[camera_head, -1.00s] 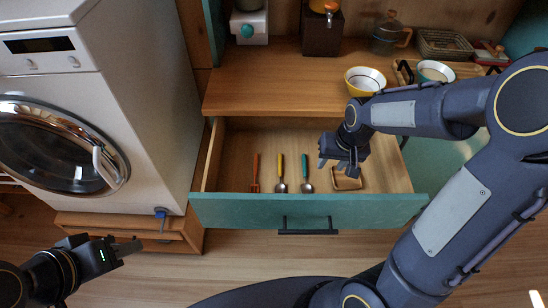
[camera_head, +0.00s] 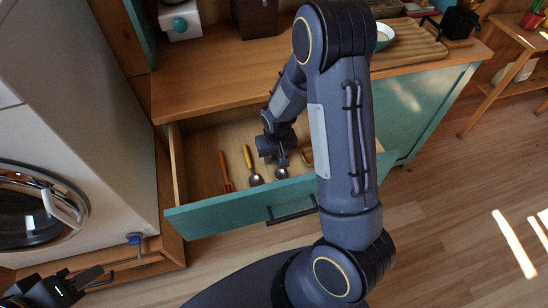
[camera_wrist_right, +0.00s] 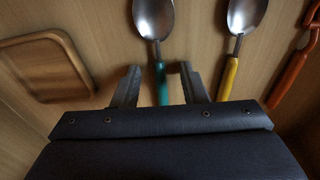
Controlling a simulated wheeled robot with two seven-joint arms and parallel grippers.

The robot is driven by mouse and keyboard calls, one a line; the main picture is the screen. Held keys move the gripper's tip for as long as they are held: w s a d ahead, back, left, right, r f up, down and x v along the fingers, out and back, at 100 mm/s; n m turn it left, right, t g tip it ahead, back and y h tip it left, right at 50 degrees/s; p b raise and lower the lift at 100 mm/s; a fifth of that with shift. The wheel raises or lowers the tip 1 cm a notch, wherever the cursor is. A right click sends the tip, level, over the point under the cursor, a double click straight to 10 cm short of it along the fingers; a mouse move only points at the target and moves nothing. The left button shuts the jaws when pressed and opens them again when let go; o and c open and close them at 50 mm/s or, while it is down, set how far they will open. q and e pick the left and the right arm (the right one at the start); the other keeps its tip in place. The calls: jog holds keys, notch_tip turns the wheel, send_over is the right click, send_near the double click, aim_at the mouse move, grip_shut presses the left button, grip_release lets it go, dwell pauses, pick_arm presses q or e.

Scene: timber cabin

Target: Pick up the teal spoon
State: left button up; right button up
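The teal spoon lies in the open drawer. In the right wrist view its metal bowl (camera_wrist_right: 153,18) points up the picture and its teal handle (camera_wrist_right: 161,84) runs between the two fingers of my right gripper (camera_wrist_right: 160,85). The fingers are apart, one on each side of the handle. In the head view my right gripper (camera_head: 274,155) is down in the drawer and hides most of the handle; the spoon's bowl (camera_head: 281,173) shows. My left gripper (camera_head: 93,280) is at the lower left, outside the drawer, its fingers hard to make out.
A yellow-handled spoon (camera_head: 252,168) and an orange utensil (camera_head: 226,172) lie left of the teal spoon in the drawer. A small wooden tray (camera_wrist_right: 50,65) lies on its other side. The teal drawer front (camera_head: 235,207) stands close by, below the wooden counter (camera_head: 215,80).

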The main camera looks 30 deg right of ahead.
jog(key=shift+c, duration=0.5)
grip_shut()
